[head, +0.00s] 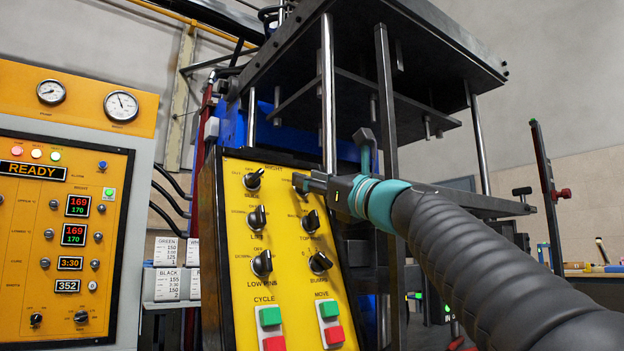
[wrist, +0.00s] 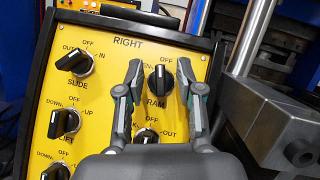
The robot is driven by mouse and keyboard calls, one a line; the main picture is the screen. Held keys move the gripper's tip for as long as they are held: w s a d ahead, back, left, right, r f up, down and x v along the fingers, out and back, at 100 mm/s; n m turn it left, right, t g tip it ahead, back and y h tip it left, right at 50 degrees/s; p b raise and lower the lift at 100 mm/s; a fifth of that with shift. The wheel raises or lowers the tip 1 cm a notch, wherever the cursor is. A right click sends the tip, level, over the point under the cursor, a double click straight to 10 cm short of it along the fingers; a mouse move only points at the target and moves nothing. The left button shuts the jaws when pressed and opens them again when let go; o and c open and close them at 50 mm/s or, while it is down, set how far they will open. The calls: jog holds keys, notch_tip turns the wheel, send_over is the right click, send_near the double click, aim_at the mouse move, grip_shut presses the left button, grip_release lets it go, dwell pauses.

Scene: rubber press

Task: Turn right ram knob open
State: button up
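The right ram knob (wrist: 160,79) is a black round knob above the RAM label on the yellow RIGHT panel (wrist: 112,75). Its white mark points up toward OFF. My gripper (wrist: 160,74) is open, with one finger to the left of the knob and one to the right. A gap shows on both sides, and I see no contact. In the head view my gripper (head: 299,183) reaches the top right of the panel (head: 282,235) from the right and hides the ram knob there.
The slide knob (wrist: 79,64) is left of the ram knob, and more knobs sit below. Green and red buttons (head: 271,328) are at the panel's bottom. Press posts (head: 328,95) stand close behind my gripper. An orange control cabinet (head: 75,100) is at left.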

grip_shut()
jog(key=n+g+y+p, duration=0.1)
jog(key=n+g, duration=0.1)
jog(key=n, duration=0.1)
jog(key=shift+w+d+r, duration=0.1)
jog(key=shift+r, duration=0.05)
jog(key=shift+n+g+y+p, duration=0.5)
jog(key=shift+n+g+y, duration=0.1)
jog(key=shift+n+g, duration=0.35)
grip_release()
